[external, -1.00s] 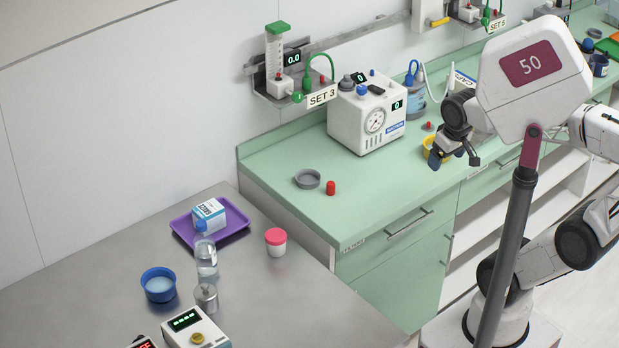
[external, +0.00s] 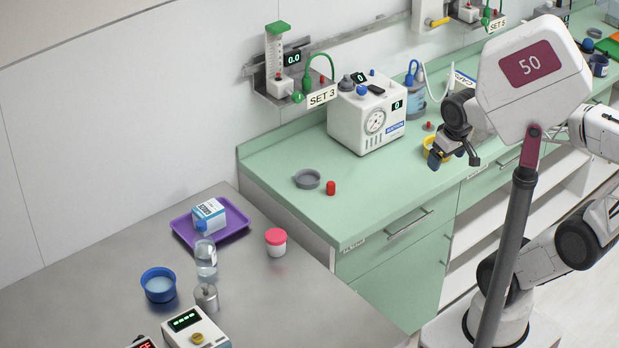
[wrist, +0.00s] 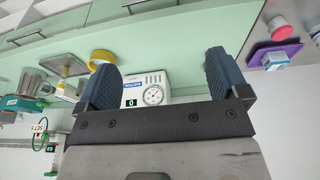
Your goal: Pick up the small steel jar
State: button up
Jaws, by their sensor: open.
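The small steel jar (external: 206,297) stands upright on the grey metal table, just behind the device with the green display. It has a small knob on its lid. My gripper (external: 455,155) is over the front edge of the green counter, far to the right of the jar. In the wrist view my gripper (wrist: 162,80) is open, with two dark blue padded fingers wide apart and nothing between them. I cannot make out the steel jar in the wrist view.
Near the jar are a clear bottle (external: 206,260), a blue bowl (external: 158,285), a pink-lidded cup (external: 276,242) and a display device (external: 192,331). A purple tray (external: 183,229) holds a box.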

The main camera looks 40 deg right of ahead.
jog(key=shift+a, duration=0.1)
jog(key=m+g+y, duration=0.3)
jog(key=m+y, duration=1)
send_over(216, 290)
jog(key=d, duration=1.6)
notch_tip(216, 290, down, 15)
jog(key=a+f+m, duration=0.1)
jog(key=a+f, duration=0.2)
jog(key=a+f+m+t, duration=0.1)
jog(key=a+f+m, duration=0.1)
jog(key=a+f, duration=0.1)
jog(key=a+f+m, duration=0.2)
jog(key=a+f, duration=0.1)
jog(key=a, duration=0.1)
jog(key=shift+w+a+f+y, duration=0.15)
jog(key=shift+w+f+y, duration=0.15)
jog(key=shift+f, duration=0.1)
jog(key=shift+s+a+f+m+t, duration=0.1)
jog(key=shift+a+f+m+t, duration=0.2)
jog(key=shift+m, duration=0.1)
jog(key=shift+x, duration=1.25)
